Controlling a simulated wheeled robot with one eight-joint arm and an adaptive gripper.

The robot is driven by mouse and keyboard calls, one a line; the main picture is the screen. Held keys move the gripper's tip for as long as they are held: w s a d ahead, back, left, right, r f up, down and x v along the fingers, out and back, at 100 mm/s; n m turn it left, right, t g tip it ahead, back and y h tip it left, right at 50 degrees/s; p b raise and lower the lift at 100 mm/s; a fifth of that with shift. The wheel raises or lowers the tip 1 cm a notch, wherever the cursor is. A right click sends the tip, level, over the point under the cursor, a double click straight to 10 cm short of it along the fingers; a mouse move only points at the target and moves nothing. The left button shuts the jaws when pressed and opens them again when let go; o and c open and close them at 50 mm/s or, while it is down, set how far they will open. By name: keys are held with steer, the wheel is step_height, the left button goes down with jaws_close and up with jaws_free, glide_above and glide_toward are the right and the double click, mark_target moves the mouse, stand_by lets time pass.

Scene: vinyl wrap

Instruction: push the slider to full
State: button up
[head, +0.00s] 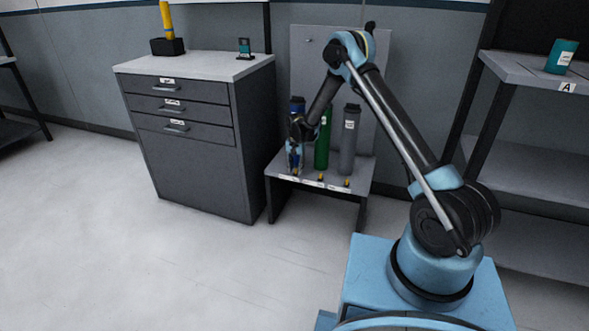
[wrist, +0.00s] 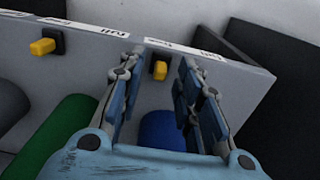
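The yellow slider (wrist: 160,70) at the blue cylinder sits on a dark mount in the wrist view. A second yellow slider (wrist: 42,46) shows farther left there, and a white label (wrist: 112,33) with small upside-down text is on the edge between them. My gripper (wrist: 162,72) is open and empty, one finger on each side of the slider by the blue cylinder. I cannot tell whether a finger touches it. In the head view my gripper (head: 297,152) hides much of the blue cylinder.
A blue cylinder (head: 297,103), a green cylinder (head: 322,145) and a grey cylinder (head: 349,140) stand on the stand. A grey drawer cabinet (head: 200,150) is close on the left. A shelf rack (head: 530,125) stands at right. The floor in front is clear.

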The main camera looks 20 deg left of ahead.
mark_target(284, 172)
steer(key=shift+c, duration=0.3)
jaws_close()
steer(key=shift+w+a, duration=0.15)
steer(key=shift+a, duration=1.5)
steer(key=shift+w+a, duration=0.1)
steer(key=shift+a, duration=1.55)
steer(key=shift+o, duration=0.3)
jaws_free()
steer(key=shift+d, duration=0.1)
step_height(284, 172, up, 12)
